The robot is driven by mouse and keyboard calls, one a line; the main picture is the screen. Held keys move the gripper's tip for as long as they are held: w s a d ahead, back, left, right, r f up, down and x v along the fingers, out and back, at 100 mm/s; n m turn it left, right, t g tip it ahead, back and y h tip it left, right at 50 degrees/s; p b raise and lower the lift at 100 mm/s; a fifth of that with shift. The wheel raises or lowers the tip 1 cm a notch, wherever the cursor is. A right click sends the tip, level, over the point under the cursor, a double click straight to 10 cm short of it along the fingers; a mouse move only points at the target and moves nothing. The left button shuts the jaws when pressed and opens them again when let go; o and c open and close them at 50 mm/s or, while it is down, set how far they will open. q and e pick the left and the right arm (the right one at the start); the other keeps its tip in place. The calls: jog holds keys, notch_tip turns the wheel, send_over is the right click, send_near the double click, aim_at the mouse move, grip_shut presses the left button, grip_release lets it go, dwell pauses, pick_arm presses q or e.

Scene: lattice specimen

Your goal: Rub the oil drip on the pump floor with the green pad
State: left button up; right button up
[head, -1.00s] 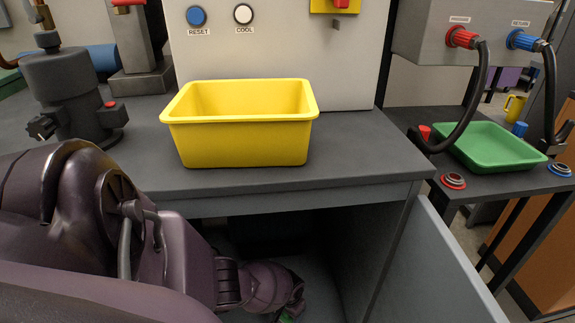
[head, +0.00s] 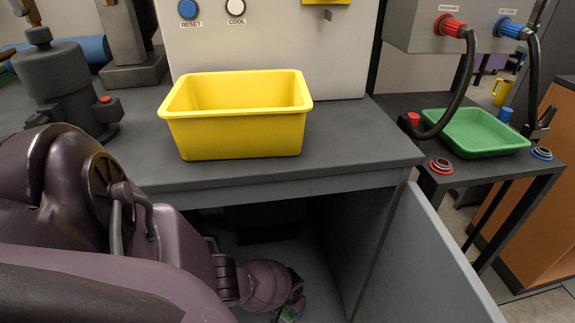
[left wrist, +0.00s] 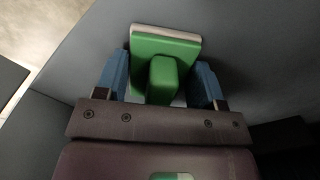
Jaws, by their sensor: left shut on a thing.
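The green pad (left wrist: 150,45) shows in the left wrist view with a pale layer along its far edge and a green grip block (left wrist: 162,80) on it. My left gripper (left wrist: 161,82) is shut on that block, with one blue finger on each side. In the head view my left arm reaches down into the grey space under the bench, and only a small piece of green shows at the bottom edge. Grey surface lies around the pad in the wrist view. I cannot see the oil drip; whether the pad touches the surface is unclear. My right gripper is out of view.
A yellow bin (head: 236,135) stands on the grey bench (head: 345,150) above the open bay. A grey panel (head: 425,255) bounds the bay on the right. A green tray (head: 485,135) and hoses are on a side table. A dark pump-like unit (head: 62,85) stands at the left.

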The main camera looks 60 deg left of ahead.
pick_arm(q)
jog(key=shift+s, duration=0.25)
jog(key=shift+a, duration=0.15)
